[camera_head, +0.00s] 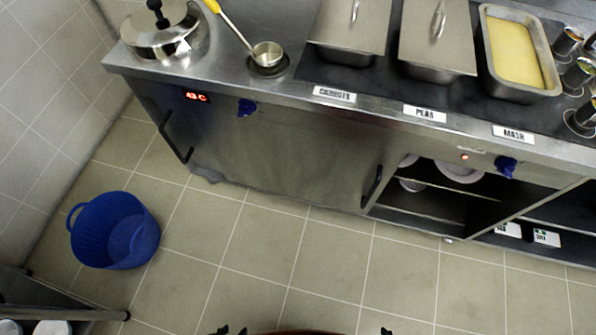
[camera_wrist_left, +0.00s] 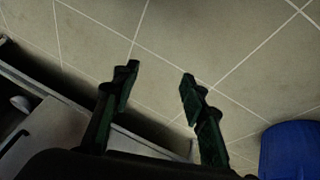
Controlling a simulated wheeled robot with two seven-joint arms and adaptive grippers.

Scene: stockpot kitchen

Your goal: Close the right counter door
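The steel counter front has a closed-looking panel (camera_head: 285,150) with a dark upright handle (camera_head: 372,186) near its right edge. Another dark handle (camera_head: 175,138) is at the counter's left end. Right of the panel, the cabinet opening (camera_head: 420,205) stands uncovered and shows its shelves; I cannot tell which panel is the right door. My left gripper (camera_head: 232,330) shows only its fingertips at the bottom edge, well away from the counter. In the left wrist view its fingers (camera_wrist_left: 158,78) are apart, with floor between them. A small tip of my right gripper (camera_head: 387,330) shows at the bottom edge.
A blue bucket (camera_head: 115,230) stands on the floor at left; it also shows in the left wrist view (camera_wrist_left: 290,150). A shelf unit (camera_head: 60,310) is at bottom left. Tiled floor before the counter is clear. A lidded pot (camera_head: 165,35) and food trays (camera_head: 515,50) are on top.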

